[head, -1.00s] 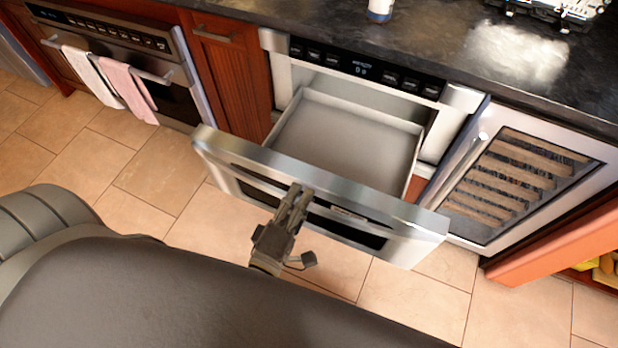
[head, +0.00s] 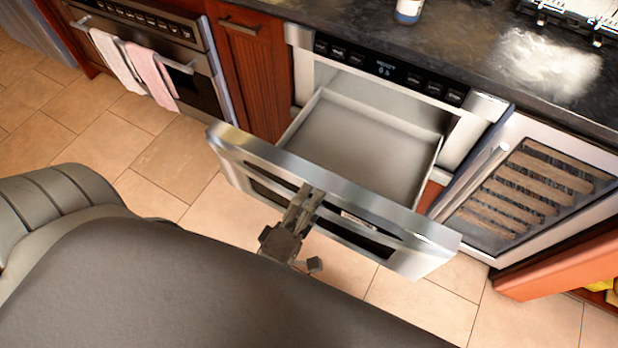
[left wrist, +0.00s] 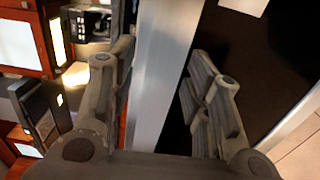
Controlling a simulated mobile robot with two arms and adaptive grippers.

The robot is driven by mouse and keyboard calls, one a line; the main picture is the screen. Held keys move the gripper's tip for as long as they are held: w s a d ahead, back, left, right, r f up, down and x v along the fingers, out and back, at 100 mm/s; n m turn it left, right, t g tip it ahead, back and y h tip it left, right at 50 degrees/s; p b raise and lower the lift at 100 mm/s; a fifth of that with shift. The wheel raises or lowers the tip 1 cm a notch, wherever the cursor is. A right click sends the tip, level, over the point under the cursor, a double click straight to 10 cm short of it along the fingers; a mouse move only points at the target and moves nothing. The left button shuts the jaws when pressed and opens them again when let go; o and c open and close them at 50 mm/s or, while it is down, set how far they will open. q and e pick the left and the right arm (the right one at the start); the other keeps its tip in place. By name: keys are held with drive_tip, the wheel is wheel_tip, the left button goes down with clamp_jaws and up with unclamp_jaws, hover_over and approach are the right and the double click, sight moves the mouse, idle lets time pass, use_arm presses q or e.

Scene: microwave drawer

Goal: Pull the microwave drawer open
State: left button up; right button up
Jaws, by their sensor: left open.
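The microwave drawer (head: 360,148) stands pulled out from the cabinet, and its empty grey inside shows in the head view. Its steel front (head: 265,152) faces me, with a dark window partly hidden by my gripper. My left gripper (head: 308,195) is at the top edge of that front, near its middle. In the left wrist view the open fingers (left wrist: 160,85) stand on either side of the pale front edge (left wrist: 158,60); I cannot tell whether they touch it. My right gripper is not in view.
A wine cooler (head: 530,190) with a bar handle stands right of the drawer. An oven (head: 150,50) with hanging towels (head: 150,75) is at the left. A dark countertop (head: 450,40) runs above. Tiled floor (head: 210,205) lies clear in front.

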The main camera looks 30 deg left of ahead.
use_arm(q)
drive_tip(key=shift+s, duration=0.25)
drive_tip(key=s, duration=1.1)
drive_tip(key=shift+s+a, duration=0.2)
drive_tip(key=shift+s, duration=0.1)
